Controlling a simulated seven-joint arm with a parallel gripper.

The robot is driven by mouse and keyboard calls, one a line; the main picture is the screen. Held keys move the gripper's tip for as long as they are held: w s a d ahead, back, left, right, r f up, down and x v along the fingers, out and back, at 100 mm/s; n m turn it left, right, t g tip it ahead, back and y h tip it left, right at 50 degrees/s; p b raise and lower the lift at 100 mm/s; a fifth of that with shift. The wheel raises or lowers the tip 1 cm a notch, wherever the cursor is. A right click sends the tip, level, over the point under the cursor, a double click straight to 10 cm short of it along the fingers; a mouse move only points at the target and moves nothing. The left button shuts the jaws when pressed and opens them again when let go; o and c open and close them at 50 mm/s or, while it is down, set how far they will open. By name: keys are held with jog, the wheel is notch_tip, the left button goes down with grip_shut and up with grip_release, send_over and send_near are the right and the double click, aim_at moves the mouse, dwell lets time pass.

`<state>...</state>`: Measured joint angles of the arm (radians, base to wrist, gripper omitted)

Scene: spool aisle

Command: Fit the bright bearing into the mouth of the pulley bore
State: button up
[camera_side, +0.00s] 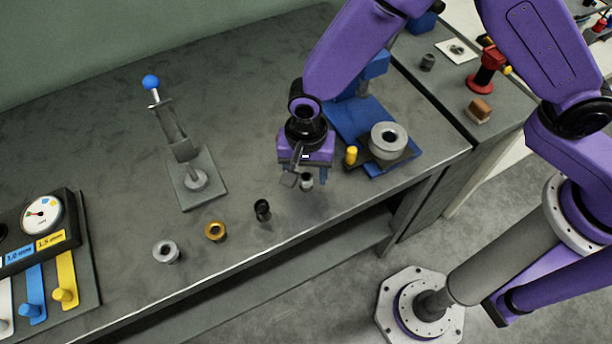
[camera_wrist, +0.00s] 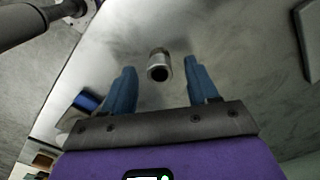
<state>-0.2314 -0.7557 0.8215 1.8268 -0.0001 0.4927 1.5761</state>
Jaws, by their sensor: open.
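The bright bearing (camera_side: 307,182), a small silvery cylinder with a dark bore, is just below my gripper (camera_side: 304,176) in the side view. In the wrist view the bearing (camera_wrist: 158,68) lies between the lines of the two blue fingers of my gripper (camera_wrist: 161,70), with a gap on each side. The fingers are open and do not touch it. I cannot tell how far it is below the fingertips. The grey pulley (camera_side: 386,143), with a dark round bore facing up, sits on a blue fixture (camera_side: 348,122) to the right of my gripper.
A yellow knob (camera_side: 351,155) stands beside the pulley. A black piece (camera_side: 262,210), a brass ring (camera_side: 215,231) and a grey ring (camera_side: 166,251) stand left near the bench's front edge. A blue-knobbed lever press (camera_side: 184,150) stands further back. Bench between is clear.

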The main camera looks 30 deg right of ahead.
grip_shut()
jog(key=shift+r, duration=0.1)
